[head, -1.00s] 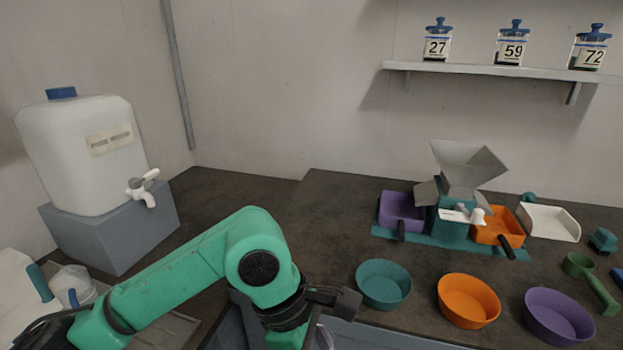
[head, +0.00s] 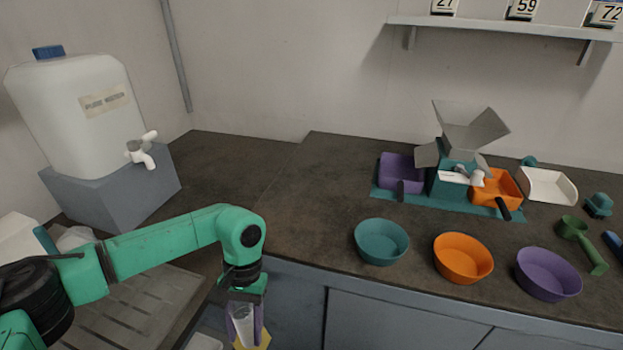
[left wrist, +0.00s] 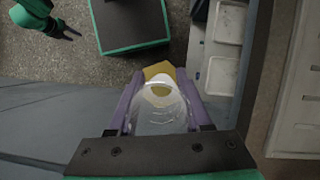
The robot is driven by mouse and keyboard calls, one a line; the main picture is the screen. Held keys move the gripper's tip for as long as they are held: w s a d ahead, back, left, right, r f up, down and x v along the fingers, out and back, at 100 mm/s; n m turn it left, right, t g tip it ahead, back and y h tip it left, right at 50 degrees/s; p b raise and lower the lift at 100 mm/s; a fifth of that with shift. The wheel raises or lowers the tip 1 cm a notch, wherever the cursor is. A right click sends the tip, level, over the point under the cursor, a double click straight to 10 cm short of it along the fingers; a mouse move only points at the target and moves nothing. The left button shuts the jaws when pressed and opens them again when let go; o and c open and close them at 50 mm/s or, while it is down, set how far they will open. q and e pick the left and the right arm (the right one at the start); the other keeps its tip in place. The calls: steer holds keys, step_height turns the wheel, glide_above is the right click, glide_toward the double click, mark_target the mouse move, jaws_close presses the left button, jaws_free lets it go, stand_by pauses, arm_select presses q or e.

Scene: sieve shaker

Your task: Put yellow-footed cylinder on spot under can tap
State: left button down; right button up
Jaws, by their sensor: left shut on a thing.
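The yellow-footed cylinder (head: 244,326) is clear, with a yellow foot at its lower end. It also shows in the left wrist view (left wrist: 160,105), seen from above into its open mouth. My left gripper (head: 246,318) is shut on it, with purple fingers on both sides, and holds it in front of the counter, below the counter top. The white can (head: 72,115) with its white tap (head: 143,150) stands on a grey block at the left, up and left of the gripper. The spot under the tap cannot be made out.
Teal (head: 382,241), orange (head: 463,257) and purple (head: 548,273) bowls stand along the counter's front edge. A hopper device (head: 462,140) with purple and orange boxes is behind them. A ribbed drainer (head: 140,310) lies below my left arm. The counter between block and bowls is clear.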

arm_select(q)
steer(key=a, duration=0.2)
steer(key=a+n, duration=0.1)
steer(key=a, duration=0.1)
steer(key=shift+w+h, duration=0.3)
step_height(320, 180, down, 10)
steer(key=b, duration=1)
steer(key=shift+f, duration=0.25)
step_height(320, 180, up, 12)
steer(key=r+p, duration=0.1)
steer(key=p, duration=1.4)
glide_above(235, 349)
steer(key=w, duration=0.1)
steer(key=shift+w+a+f, duration=0.15)
steer(key=shift+a+f, duration=0.1)
steer(key=shift+a, duration=0.2)
